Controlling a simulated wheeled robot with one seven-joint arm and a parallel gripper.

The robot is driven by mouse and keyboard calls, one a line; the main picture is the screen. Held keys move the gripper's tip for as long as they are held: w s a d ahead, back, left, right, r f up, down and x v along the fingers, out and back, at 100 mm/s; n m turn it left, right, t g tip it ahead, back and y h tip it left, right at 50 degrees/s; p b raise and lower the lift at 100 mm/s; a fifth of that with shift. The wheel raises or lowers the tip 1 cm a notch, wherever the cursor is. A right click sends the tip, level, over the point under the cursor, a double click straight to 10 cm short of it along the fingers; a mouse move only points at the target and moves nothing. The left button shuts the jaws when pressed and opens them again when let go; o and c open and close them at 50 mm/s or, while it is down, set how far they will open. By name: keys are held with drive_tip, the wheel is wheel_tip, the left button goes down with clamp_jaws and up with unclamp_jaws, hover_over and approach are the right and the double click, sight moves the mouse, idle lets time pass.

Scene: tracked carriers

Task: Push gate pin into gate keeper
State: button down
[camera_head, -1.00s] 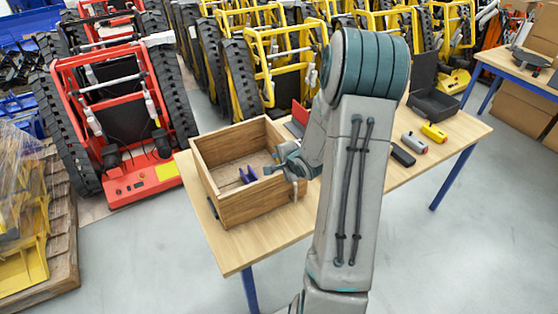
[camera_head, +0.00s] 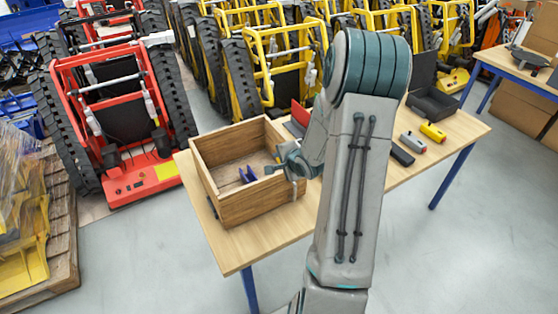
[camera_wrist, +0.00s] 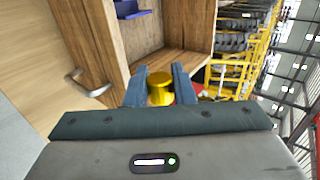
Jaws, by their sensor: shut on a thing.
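My gripper (camera_wrist: 160,84) is shut on a yellow round knob, which looks like the head of the gate pin (camera_wrist: 160,90), at the wooden box's wall. Its blue-grey fingers stand on both sides of the knob. The pin's shaft is hidden. In the head view my gripper (camera_head: 280,166) is over the right side of the box, and the knob cannot be made out there. A bent metal bracket (camera_wrist: 88,84) is fixed to the box's outside in the wrist view. I cannot tell whether it is the gate keeper.
The open wooden box (camera_head: 245,211) stands on the table's left end with a blue part (camera_head: 247,175) inside. A dark bar (camera_head: 402,155), a grey-red part (camera_head: 414,143), a yellow part (camera_head: 434,132) and a black tray (camera_head: 433,104) lie to the right. Tracked carriers stand behind.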

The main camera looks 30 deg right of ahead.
drive_tip(key=shift+d, duration=0.6)
drive_tip(key=shift+d, duration=0.2)
idle(0.5)
drive_tip(key=shift+d, duration=0.5)
drive_tip(key=shift+w+d, duration=0.1)
drive_tip(key=shift+d, duration=1.65)
idle(1.5)
drive_tip(key=c, duration=1.1)
unclamp_jaws()
drive_tip(key=shift+d, duration=0.1)
drive_tip(key=shift+c, duration=0.2)
drive_tip(key=v, duration=1.3)
drive_tip(key=shift+s+r, duration=0.3)
